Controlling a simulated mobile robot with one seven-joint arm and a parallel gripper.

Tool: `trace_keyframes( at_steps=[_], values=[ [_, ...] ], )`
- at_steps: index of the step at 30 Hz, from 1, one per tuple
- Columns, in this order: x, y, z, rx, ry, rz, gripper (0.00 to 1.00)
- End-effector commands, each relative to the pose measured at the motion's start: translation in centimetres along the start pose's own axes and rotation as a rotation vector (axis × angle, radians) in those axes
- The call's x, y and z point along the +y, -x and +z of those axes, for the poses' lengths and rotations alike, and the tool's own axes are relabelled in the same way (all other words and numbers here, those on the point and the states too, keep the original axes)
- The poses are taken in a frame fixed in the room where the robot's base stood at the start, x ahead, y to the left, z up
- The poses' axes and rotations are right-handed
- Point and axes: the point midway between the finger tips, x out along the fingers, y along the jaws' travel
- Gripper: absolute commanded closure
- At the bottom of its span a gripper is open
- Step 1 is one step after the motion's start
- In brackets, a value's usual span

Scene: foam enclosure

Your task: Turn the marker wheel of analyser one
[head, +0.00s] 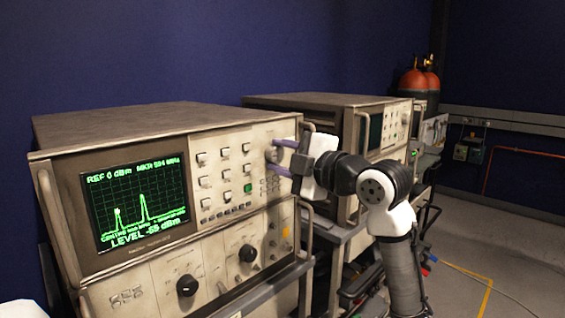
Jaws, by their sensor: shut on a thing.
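The near analyser (110,168) stands at the left with a lit green screen (135,201) showing two peaks and the text "MKR 594 MHz", the digits partly unclear. My gripper (274,157) reaches in from the right at the upper right of its front panel. Its two purple fingers are shut on the marker wheel (272,155), a small dark round knob right of the button rows. The fingers lie above and below the wheel and hide part of it.
A second analyser (340,101) stands behind to the right, partly hidden by my arm. Metal handles (49,225) edge the near front panel. Red cylinders (413,82) stand at the back. Open floor (510,255) lies at the right, with a yellow line.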

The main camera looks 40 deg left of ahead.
Motion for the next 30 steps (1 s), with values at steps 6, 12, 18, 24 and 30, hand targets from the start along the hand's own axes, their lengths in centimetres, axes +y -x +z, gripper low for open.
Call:
trace_keyframes(
  at_steps=[6,12,18,24,30],
  values=[
    [-0.06,0.0,-0.02,0.0,0.057,0.0,0.87],
    [-0.03,0.0,-0.03,0.0,0.071,0.0,0.87],
    [-0.03,-0.01,-0.04,0.001,0.071,0.0,0.87],
    [-0.03,-0.01,-0.04,0.001,0.071,0.0,0.51],
    [-0.03,0.0,-0.03,0.0,0.07,0.0,0.43]
  ],
)
